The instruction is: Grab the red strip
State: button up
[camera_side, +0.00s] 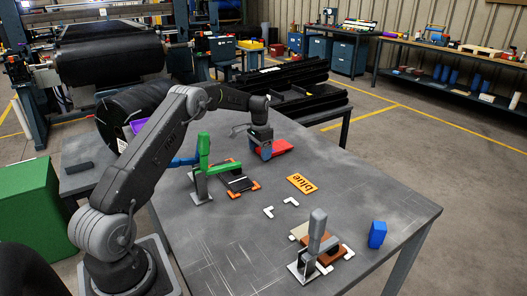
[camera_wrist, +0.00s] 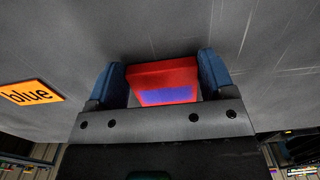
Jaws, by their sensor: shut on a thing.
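The red strip (camera_side: 283,148) is at the far middle of the grey table in the side view, beside my gripper (camera_side: 264,153). In the wrist view the red strip (camera_wrist: 165,75) sits between the two blue fingers of my gripper (camera_wrist: 166,72), with a blue-purple patch on its near face. My gripper is shut on the red strip. Whether the strip touches the table or is slightly above it cannot be told.
A green-handled press (camera_side: 203,165) stands left of my gripper. An orange "blue" label (camera_side: 301,184) lies to the right, also in the wrist view (camera_wrist: 31,93). Nearer are white corner marks (camera_side: 291,201), a grey-handled press (camera_side: 317,235) and a blue block (camera_side: 377,234).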

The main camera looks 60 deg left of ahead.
jog(key=shift+r, duration=0.5)
notch_tip(320, 180, up, 3)
jog(key=shift+f, duration=0.2)
jog(key=s+a+r, duration=0.5)
jog(key=s+r, duration=0.2)
jog(key=s, duration=0.3)
jog(key=shift+a, duration=0.4)
